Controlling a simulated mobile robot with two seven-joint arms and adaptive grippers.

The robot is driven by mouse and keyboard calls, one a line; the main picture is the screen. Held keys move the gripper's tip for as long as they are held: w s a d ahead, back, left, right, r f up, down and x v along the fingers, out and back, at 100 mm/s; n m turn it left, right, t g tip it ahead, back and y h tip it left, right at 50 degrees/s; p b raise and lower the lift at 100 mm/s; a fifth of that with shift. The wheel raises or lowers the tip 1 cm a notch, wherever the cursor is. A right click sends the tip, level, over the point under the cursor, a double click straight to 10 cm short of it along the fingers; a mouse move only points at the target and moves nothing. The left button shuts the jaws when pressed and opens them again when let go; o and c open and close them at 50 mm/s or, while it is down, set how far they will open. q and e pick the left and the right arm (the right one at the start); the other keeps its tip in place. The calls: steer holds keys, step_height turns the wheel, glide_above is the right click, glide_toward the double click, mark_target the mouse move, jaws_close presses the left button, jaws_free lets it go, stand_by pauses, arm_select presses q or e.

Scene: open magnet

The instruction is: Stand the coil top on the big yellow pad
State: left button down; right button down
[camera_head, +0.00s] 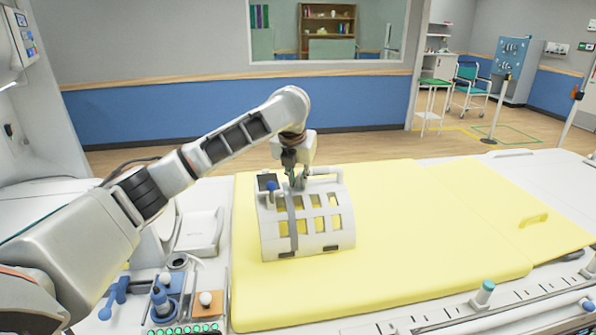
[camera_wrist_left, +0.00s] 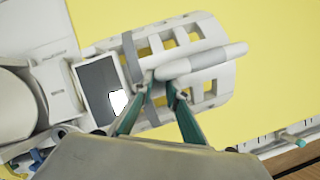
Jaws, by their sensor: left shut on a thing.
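The coil top (camera_head: 310,213) is a white, curved, cage-like shell with rectangular openings and a bar handle on top. It is over the left part of the big yellow pad (camera_head: 420,230), its lower edge at or close to the pad; I cannot tell whether it touches. My left gripper (camera_head: 298,183) is above the coil top and shut on its handle. In the left wrist view, the green-sided fingers (camera_wrist_left: 162,92) close around the handle of the coil top (camera_wrist_left: 210,92), with the yellow pad (camera_wrist_left: 270,50) below. My right gripper is not in view.
A white tray (camera_head: 199,232) stands left of the pad. Blue-handled parts (camera_head: 160,298) and a small wooden block with a white knob (camera_head: 207,302) sit at the front left. The pad's middle is clear.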

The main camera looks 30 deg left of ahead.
arm_select(q)
steer(key=c, duration=2)
jaws_free()
steer(key=shift+o, duration=0.2)
steer(key=shift+s, duration=0.1)
steer(key=v, duration=1.2)
steer(key=shift+d+f, duration=0.1)
